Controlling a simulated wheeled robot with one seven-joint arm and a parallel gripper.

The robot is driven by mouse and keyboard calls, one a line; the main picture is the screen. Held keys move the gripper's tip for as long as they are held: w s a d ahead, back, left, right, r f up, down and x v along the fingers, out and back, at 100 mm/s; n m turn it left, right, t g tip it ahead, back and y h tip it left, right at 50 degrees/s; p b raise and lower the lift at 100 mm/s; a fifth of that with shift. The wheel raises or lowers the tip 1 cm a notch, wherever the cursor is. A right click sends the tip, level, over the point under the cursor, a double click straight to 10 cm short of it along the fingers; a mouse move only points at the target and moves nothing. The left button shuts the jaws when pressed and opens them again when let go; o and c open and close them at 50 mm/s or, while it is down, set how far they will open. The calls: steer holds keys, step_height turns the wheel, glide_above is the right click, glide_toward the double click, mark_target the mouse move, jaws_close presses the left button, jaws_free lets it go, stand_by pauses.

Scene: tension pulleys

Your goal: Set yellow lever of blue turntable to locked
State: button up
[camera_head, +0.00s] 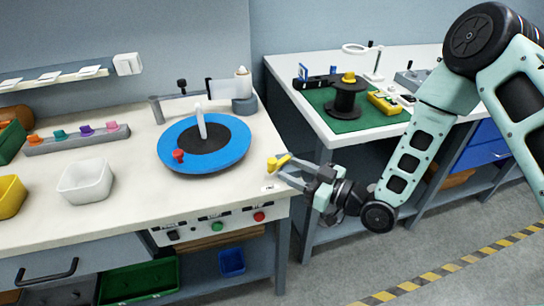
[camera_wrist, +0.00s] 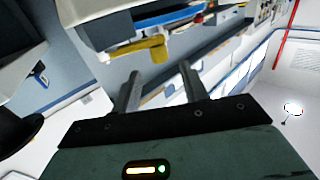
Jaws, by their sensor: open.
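The blue turntable (camera_head: 234,137) lies flat on the left bench, with a dark centre disc, a white upright piece (camera_head: 200,122) and a red knob (camera_head: 179,155). The yellow lever (camera_head: 277,163) sticks out at the bench's right front edge, near the turntable. In the wrist view the yellow lever (camera_wrist: 140,50) shows just beyond my fingertips, below the turntable's blue edge (camera_wrist: 165,17). My gripper (camera_head: 283,172) is open and empty, its fingers pointing left at the lever. In the wrist view my gripper (camera_wrist: 158,76) has clear space between its fingers. Contact with the lever cannot be told.
A white bin (camera_head: 86,181) and a yellow bin (camera_head: 10,196) stand left on the bench. Buttons (camera_head: 217,226) line its front panel. A second bench at right holds a black spool (camera_head: 346,99) on a green mat (camera_head: 318,98). A gap separates the benches.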

mark_target(276, 163)
steer(key=p+x, duration=0.1)
steer(key=x, duration=0.6)
jaws_close()
